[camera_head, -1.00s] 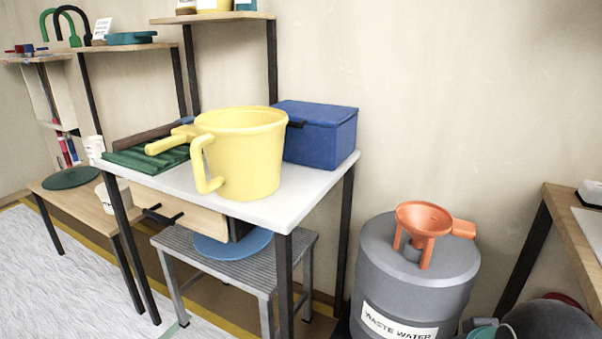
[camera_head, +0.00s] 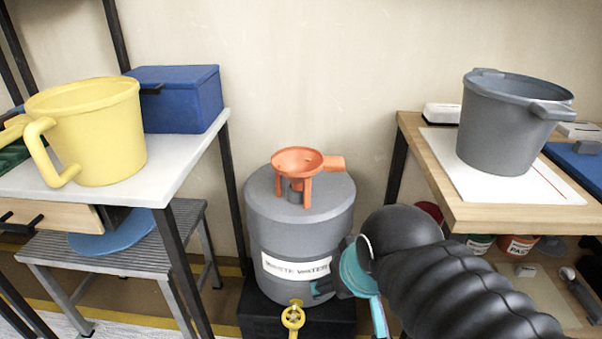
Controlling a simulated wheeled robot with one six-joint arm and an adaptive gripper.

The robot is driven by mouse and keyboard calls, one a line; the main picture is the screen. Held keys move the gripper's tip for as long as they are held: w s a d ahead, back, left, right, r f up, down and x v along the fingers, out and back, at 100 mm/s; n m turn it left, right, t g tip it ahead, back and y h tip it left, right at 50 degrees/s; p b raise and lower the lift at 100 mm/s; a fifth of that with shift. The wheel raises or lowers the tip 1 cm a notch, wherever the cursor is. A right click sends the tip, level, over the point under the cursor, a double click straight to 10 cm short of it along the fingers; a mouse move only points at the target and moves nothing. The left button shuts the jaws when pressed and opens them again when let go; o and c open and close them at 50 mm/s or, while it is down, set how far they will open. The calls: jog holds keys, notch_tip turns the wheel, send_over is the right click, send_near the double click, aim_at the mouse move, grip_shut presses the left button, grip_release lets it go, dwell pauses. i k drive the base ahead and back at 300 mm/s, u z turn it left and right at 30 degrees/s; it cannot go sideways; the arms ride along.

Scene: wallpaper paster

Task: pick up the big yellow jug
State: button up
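The big yellow jug (camera_head: 100,135) stands upright on the white-topped table (camera_head: 182,160) at the left. Its loop handle faces the lower left, and the left edge of the picture cuts off a second yellow part. My arm comes in from the lower right, and my gripper (camera_head: 345,290) is at its end, low in front of the grey waste water barrel. The gripper is well to the right of the jug and apart from it. Its teal and black parts show, but I cannot tell whether the fingers are open or shut.
A blue box (camera_head: 178,98) stands right behind the jug. An orange funnel (camera_head: 300,162) sits on the barrel (camera_head: 270,225), which has a yellow tap (camera_head: 293,318). A grey bucket (camera_head: 510,125) stands on the wooden table (camera_head: 470,212) at right. A grey step stool (camera_head: 60,255) is below the white table.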

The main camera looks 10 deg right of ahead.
aim_at(94, 126)
jog(key=z, duration=2.1)
jog(key=k, duration=1.7)
jog(key=u, duration=2)
jog(key=i, duration=0.5)
jog(key=u, duration=0.1)
